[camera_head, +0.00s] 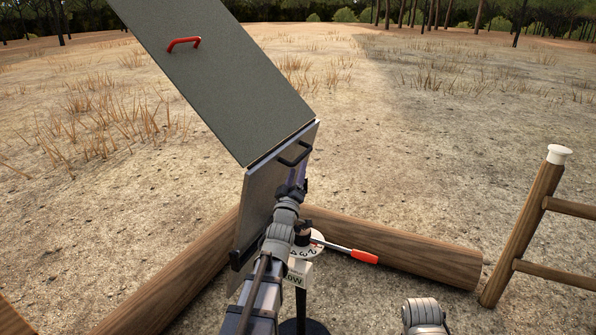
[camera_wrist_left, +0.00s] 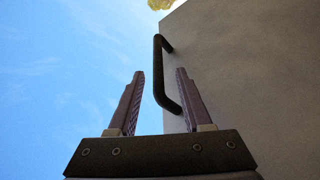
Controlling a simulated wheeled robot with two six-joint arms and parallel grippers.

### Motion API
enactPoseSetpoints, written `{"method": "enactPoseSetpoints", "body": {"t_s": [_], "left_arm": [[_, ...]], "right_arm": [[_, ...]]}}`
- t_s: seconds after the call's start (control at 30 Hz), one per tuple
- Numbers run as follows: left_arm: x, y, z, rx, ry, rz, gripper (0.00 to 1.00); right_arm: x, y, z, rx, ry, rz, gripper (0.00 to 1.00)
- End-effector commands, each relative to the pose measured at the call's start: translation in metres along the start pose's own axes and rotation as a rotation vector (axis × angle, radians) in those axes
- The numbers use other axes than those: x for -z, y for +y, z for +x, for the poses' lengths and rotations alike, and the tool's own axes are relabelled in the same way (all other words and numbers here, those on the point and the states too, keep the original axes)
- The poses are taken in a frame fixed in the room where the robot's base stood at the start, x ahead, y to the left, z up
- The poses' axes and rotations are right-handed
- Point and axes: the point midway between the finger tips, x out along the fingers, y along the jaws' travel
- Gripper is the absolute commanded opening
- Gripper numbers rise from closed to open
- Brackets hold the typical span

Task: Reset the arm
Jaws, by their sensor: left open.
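My left gripper (camera_head: 300,180) is in front of the grey lower panel (camera_head: 256,198) in the head view, just below its black bar handle (camera_head: 293,155). In the left wrist view my left gripper (camera_wrist_left: 158,76) is open, with the two fingers apart and nothing gripped. The black handle (camera_wrist_left: 158,72) shows in the gap between the fingers there. I cannot tell how far beyond the fingertips it lies. My right gripper is not in view.
A dark upper panel (camera_head: 220,85) with a red handle (camera_head: 184,43) stands tilted above the lower panel. Logs (camera_head: 400,252) lie around, and a wooden ladder-like frame (camera_head: 527,225) stands right.

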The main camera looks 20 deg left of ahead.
Motion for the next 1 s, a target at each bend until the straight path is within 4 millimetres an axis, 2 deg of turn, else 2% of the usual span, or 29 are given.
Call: {"method": "enactPoseSetpoints", "body": {"t_s": [0.27,0.37,0.47,0.57,0.67,0.77,0.8,0.87,1.0], "left_arm": [[0.0,0.0,0.001,0.0,0.0,0.0,0.5],[-0.006,0.003,0.0,0.015,-0.023,0.009,0.5],[-0.03,0.009,-0.005,0.067,-0.109,0.046,0.5],[-0.074,0.02,-0.021,0.157,-0.278,0.125,0.5],[-0.124,0.031,-0.052,0.241,-0.491,0.235,0.5],[-0.166,0.041,-0.094,0.303,-0.714,0.352,0.5],[-0.18,0.046,-0.113,0.321,-0.807,0.402,0.5],[-0.198,0.053,-0.145,0.342,-0.947,0.477,0.5],[-0.223,0.072,-0.228,0.359,-1.281,0.657,0.5]], "right_arm": [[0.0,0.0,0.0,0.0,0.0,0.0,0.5],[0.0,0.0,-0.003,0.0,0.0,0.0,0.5],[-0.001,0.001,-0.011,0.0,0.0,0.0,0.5],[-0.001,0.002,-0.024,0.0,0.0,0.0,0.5],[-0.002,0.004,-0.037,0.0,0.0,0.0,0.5],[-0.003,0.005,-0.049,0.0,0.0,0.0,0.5],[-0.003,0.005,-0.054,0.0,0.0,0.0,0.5],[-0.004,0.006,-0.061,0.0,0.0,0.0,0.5],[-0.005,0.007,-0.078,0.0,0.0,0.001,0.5]]}}
